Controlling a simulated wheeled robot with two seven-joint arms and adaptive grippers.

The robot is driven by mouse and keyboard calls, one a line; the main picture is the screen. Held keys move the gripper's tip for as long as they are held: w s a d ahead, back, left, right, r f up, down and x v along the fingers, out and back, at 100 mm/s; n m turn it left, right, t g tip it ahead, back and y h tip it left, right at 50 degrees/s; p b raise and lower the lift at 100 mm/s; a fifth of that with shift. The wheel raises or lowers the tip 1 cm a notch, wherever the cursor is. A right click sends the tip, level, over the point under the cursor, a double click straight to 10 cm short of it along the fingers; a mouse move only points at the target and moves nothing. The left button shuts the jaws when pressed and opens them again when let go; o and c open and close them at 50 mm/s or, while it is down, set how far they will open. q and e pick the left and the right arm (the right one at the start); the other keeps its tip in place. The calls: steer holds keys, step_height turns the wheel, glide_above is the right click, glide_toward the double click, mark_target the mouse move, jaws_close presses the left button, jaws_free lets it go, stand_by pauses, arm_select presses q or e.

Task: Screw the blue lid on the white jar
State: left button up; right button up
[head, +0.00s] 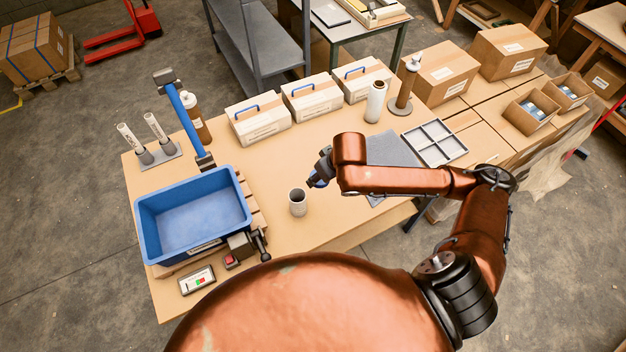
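My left gripper is not in view.
A blue crate (140,222) stands at the left, with a small vise (243,246) and a button box (197,280) near it. A grey mat (391,150) and a divided tray (433,141) lie at the right. White boxes (262,124) line the back. Table around the jar is clear.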

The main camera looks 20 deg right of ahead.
arm_select(q)
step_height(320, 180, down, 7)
steer(key=b, duration=0.5)
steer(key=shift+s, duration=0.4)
arm_select(e)
steer(key=w+a+m, duration=0.1)
steer(key=w, duration=0.1)
steer(key=w+a+r+m+h, duration=0.1)
steer(key=a, duration=0.1)
steer(key=shift+w+r+m, duration=0.15)
steer(key=shift+w+m, duration=0.15)
steer(key=shift+w, duration=0.1)
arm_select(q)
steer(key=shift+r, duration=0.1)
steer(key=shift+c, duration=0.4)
